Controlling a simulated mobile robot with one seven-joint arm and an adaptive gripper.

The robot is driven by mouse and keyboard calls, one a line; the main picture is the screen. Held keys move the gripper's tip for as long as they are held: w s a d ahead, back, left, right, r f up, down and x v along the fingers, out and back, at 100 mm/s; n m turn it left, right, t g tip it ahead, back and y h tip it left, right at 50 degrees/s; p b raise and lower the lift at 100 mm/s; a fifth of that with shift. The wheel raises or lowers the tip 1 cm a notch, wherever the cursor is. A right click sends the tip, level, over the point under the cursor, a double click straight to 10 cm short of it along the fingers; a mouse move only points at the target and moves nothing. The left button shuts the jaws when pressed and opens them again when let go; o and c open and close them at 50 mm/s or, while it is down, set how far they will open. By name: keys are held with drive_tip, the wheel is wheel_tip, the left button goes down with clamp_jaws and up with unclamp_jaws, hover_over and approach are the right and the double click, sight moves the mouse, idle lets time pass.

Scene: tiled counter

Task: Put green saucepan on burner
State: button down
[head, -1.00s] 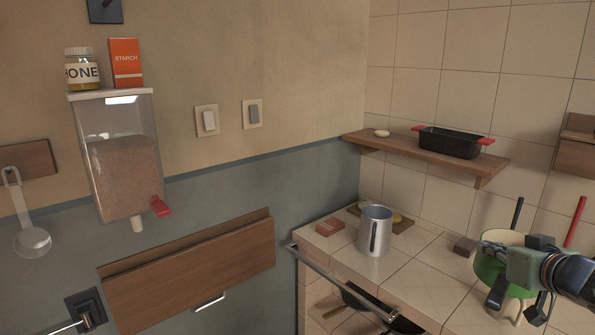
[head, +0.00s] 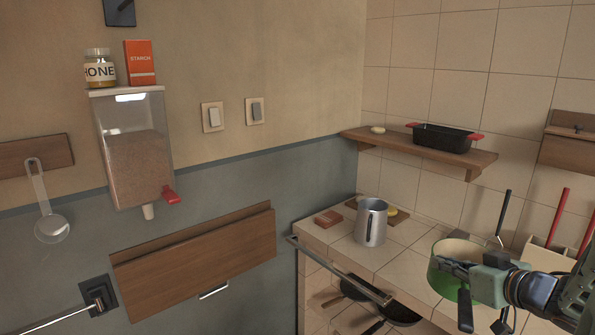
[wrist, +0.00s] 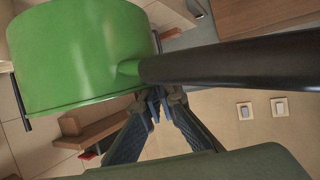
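The green saucepan (head: 442,284) is at the right of the head view, above or at the tiled counter; whether its base touches cannot be told. Its black handle (head: 465,311) points toward the camera. My gripper (head: 456,268) is at the saucepan, by the base of the handle. In the wrist view the saucepan (wrist: 80,60) fills the upper left and its handle runs to the right. My fingers (wrist: 157,97) come together at the handle's base and look shut on it; the exact contact is hidden behind the handle. I cannot make out a burner in either view.
A metal pot (head: 371,224) stands on the counter (head: 400,258), left of the saucepan. A towel rail (head: 340,272) runs along the counter's front edge. Dark pans (head: 400,313) sit on the shelf below. A wall shelf (head: 480,160) holds a black baking dish (head: 443,139).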

drive_tip(key=s+a+f+n+g+y, duration=0.2)
drive_tip(key=a+f+n+g+y, duration=0.15)
drive_tip(key=a, duration=0.65)
drive_tip(key=s+a+f+n+g+y, duration=0.15)
drive_tip(key=a+f+n+y, duration=0.3)
drive_tip(key=a, duration=0.45)
wheel_tip(320, 180, down, 7)
drive_tip(key=h+b, duration=0.1)
drive_tip(key=b, duration=0.7)
wheel_tip(320, 180, up, 12)
drive_tip(key=p, duration=1.9)
drive_tip(key=shift+w+m, duration=0.25)
drive_tip(key=shift+m, duration=0.05)
drive_tip(key=shift+f, duration=0.1)
